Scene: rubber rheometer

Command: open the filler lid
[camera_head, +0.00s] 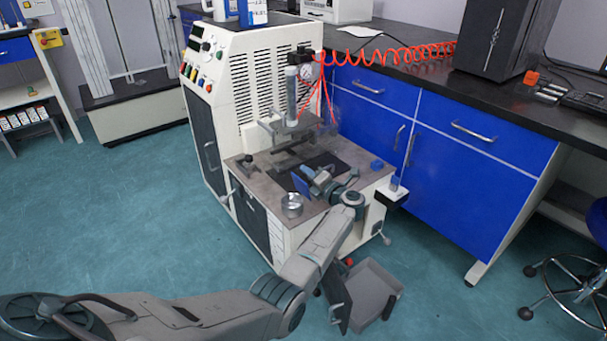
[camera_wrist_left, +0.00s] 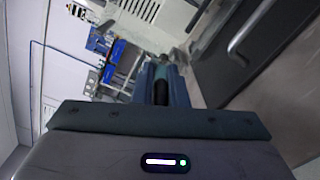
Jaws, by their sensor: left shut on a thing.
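The cream rheometer (camera_head: 262,75) stands in the middle of the head view, with a grey-brown work surface (camera_head: 262,172) at its front. My left gripper (camera_head: 317,183) is over this surface, beside a small blue piece (camera_head: 300,184). In the left wrist view my left gripper (camera_wrist_left: 161,82) is shut on a dark rounded part (camera_wrist_left: 161,90) between its blue-grey fingers. I cannot tell for certain whether this part belongs to the filler lid; the wrist and fingers hide much of it. My right gripper is not in view.
A metal cup (camera_head: 292,205) stands on the work surface near my left arm. A grey open-topped box (camera_head: 372,290) with a handled flap is low by the machine's base. Blue cabinets (camera_head: 455,165) stand to the right. Open floor (camera_head: 120,215) lies to the left.

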